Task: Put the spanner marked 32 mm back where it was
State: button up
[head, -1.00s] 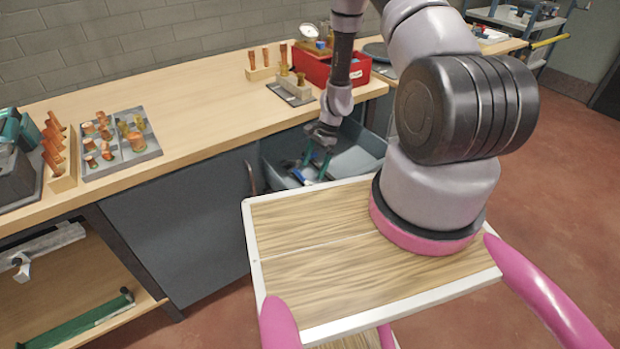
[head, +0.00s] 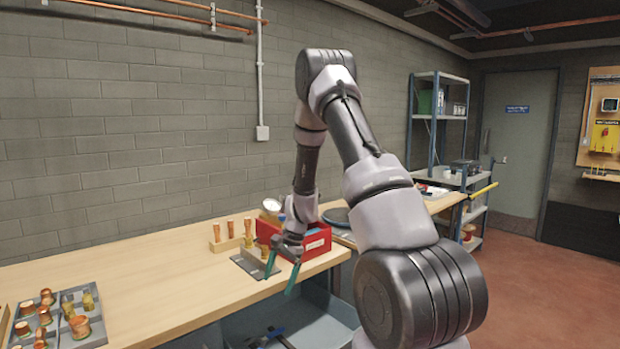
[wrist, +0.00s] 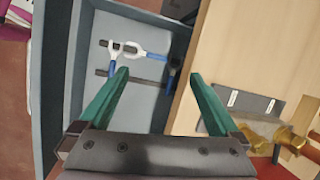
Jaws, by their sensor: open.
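My gripper (head: 282,274) is open, with its two teal fingers apart and nothing between them. It hangs at the bench's front edge, above the open grey drawer (head: 235,330). In the wrist view my gripper (wrist: 158,75) points down over the drawer (wrist: 50,100). Two spanners with blue handles lie in the drawer: one lies crosswise (wrist: 150,56) with a silver ring end, the other (wrist: 112,66) lies lengthwise beside it. The fingertips are apart from both. No size marking is readable, so I cannot tell which is 32 mm.
A tray of copper fittings (head: 92,332) is at the left. The bench between them is clear.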

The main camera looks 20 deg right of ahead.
jog(key=s+a+r+n+t, duration=0.1)
jog(key=s+r+n, duration=0.15)
jog(key=r, duration=0.95)
jog(key=s+r+n+t, duration=0.1)
jog(key=s+r+t, duration=0.15)
jog(key=r, duration=0.95)
jog(key=s+r+n+t+h, duration=0.1)
jog(key=s+r+n, duration=0.1)
jog(key=s+r, duration=0.5)
jog(key=s+r+n+t+h, duration=0.1)
jog(key=s+r+n+t, duration=0.1)
jog(key=s+r, duration=0.5)
jog(key=s, duration=0.6)
jog(key=shift+d+r, duration=0.3)
jog(key=shift+r, duration=0.1)
jog(key=shift+s+d+n+t, duration=0.1)
jog(key=shift+n+t, duration=0.15)
